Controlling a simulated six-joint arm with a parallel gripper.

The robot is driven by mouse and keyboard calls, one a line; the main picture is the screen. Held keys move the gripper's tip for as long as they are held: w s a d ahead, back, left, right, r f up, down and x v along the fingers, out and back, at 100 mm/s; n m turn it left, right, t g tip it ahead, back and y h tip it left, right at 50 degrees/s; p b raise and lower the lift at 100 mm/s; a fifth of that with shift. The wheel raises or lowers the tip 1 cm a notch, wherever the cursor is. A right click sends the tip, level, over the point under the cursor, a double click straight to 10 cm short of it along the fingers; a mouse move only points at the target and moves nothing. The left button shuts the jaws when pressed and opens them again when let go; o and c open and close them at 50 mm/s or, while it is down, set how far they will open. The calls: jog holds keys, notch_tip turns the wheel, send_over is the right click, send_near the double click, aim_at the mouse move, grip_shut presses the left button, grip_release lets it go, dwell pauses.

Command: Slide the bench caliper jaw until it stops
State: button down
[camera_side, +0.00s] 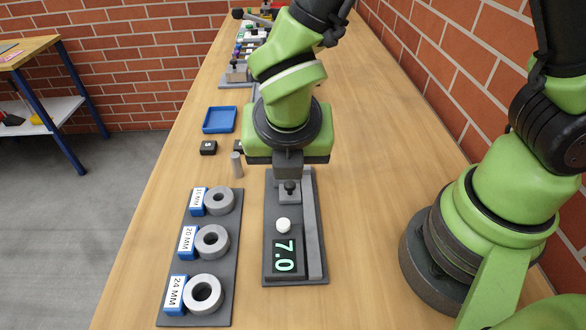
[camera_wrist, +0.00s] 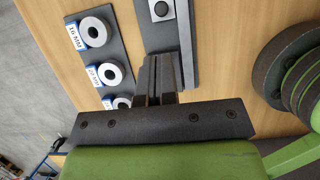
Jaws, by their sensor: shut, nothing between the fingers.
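The bench caliper (camera_side: 271,277) lies on the wooden bench as a dark grey base with a rail (camera_side: 311,235) along its right side. Its display (camera_side: 285,256) reads 7.0, with a white round button (camera_side: 283,225) beside it. The sliding jaw, a grey block with a black knob (camera_side: 290,187), sits near the far end. My gripper (camera_side: 288,171) is shut and empty, close over that far end. In the wrist view the shut fingers (camera_wrist: 159,62) appear apart from the knob block (camera_wrist: 161,11). The side view does not settle whether they touch.
Left of the caliper, a grey tray (camera_side: 210,318) holds three ring gauges labelled 16, 20 and 24 MM. A small grey cylinder (camera_side: 237,165), a black block (camera_side: 208,148) and a blue tray (camera_side: 219,120) stand beyond it. Bare bench lies to the caliper's right.

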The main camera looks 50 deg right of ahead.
aim_at(288, 185)
jog(key=f, duration=0.3)
jog(key=w+d+f+m, duration=0.1)
jog(key=f, duration=0.2)
jog(key=w+f+m, duration=0.1)
jog(key=f, duration=0.2)
jog(key=shift+d+f+g, duration=0.25)
jog(key=shift+d+g, duration=0.1)
jog(key=shift+g, duration=0.05)
jog(key=shift+w, duration=0.1)
jog(key=shift+w+d, duration=0.55)
jog(key=shift+d, duration=0.2)
jog(key=v, duration=1)
jog(key=shift+a, duration=0.3)
